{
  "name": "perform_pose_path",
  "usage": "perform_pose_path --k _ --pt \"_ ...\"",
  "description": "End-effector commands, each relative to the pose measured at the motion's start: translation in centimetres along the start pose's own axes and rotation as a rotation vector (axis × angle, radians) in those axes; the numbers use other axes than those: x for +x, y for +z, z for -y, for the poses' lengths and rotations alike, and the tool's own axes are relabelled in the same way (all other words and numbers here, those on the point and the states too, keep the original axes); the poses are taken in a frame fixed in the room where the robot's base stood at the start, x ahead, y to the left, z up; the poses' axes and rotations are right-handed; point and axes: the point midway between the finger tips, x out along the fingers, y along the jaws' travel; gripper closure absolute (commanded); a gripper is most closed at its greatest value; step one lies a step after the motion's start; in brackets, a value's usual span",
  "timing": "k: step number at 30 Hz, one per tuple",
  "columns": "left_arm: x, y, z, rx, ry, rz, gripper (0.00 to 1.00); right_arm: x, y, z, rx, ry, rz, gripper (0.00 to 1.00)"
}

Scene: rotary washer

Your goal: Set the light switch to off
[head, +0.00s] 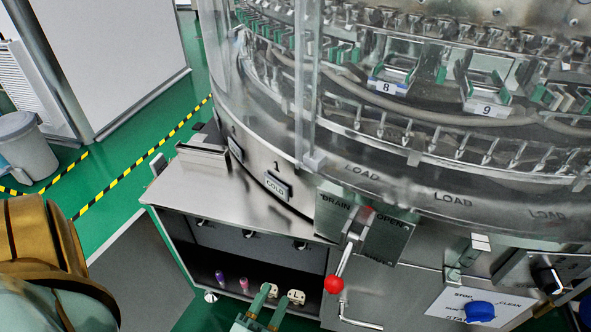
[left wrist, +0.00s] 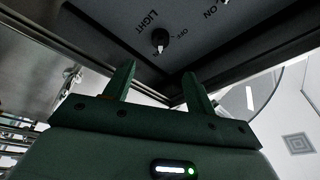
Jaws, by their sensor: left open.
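In the left wrist view, the light switch (left wrist: 160,38) is a small black rotary knob on a dark grey panel, beside the lettering LIGHT and OFF. Its white pointer mark faces down in the picture, toward small lettering that seems to read ON, and not toward OFF. My left gripper (left wrist: 158,88) is open and empty, with its two green fingers apart and pointing toward the panel. The knob lies beyond the fingertips, roughly between them, and nothing touches it. In the head view my left gripper (head: 274,300) is low, in front of the open compartment under the steel counter. My right gripper is not in view.
The steel counter (head: 200,196) overhangs the dark compartment. A purple vial (head: 219,278) and a pink vial (head: 244,284) stand inside. A red-knobbed lever (head: 334,284) projects to the right of the gripper. A blue knob (head: 480,311) is farther right. Green floor lies left.

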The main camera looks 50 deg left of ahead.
Motion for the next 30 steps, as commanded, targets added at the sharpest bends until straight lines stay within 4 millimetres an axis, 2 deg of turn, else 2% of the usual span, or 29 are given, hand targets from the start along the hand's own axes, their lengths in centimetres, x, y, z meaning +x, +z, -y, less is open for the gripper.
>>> perform_pose_path --k 9,15,21,29,30 --pt "8.1 0.1 -0.2 0.0 0.0 -0.002 0.44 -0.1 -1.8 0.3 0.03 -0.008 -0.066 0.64" --pt "11.7 0.1 -0.2 0.001 0.001 -0.001 0.44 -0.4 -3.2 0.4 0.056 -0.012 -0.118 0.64" --pt "13.2 0.1 -0.1 0.001 0.001 0.0 0.44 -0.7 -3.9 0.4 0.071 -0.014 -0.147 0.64" --pt "13.3 0.0 0.0 0.0 0.001 0.0 0.44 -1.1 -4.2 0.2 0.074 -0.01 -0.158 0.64" --pt "13.3 0.0 0.0 0.0 0.001 0.0 0.55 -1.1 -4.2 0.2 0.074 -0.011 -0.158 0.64"
